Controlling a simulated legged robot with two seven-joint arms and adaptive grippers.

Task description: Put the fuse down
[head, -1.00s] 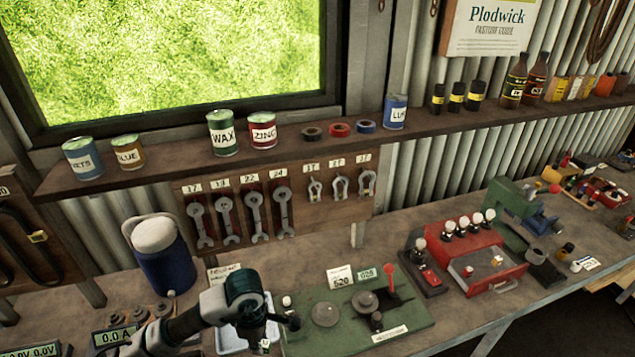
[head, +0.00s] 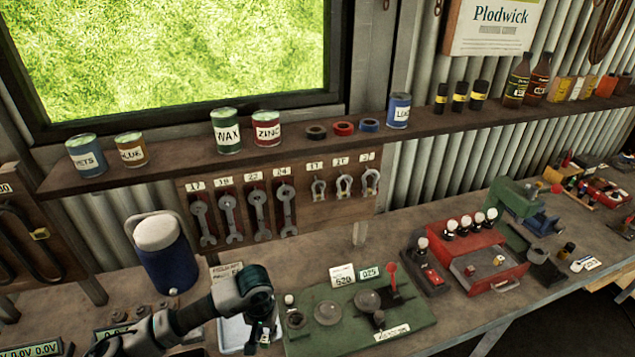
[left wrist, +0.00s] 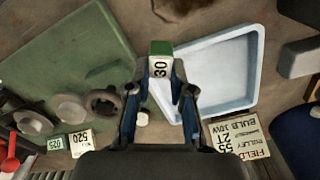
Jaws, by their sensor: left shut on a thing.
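My left gripper (left wrist: 160,95) is shut on a small fuse (left wrist: 160,70), a block with a green top and a white face marked 30. In the left wrist view the fuse shows at the fingertips, in front of the left edge of a pale blue shallow tray (left wrist: 253,75). I cannot tell its height above the bench. In the head view my left gripper (head: 262,338) points down over the tray (head: 228,330), hiding part of it; the fuse is too small to make out surely there. My right gripper is not in view.
A green board (head: 405,322) with round knobs and a red lever stands right of the tray. A label card (left wrist: 240,138) lies beside the tray. A blue cooler jug (head: 168,265) stands behind left. A red box (head: 500,278) is farther right. The tray looks empty where visible.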

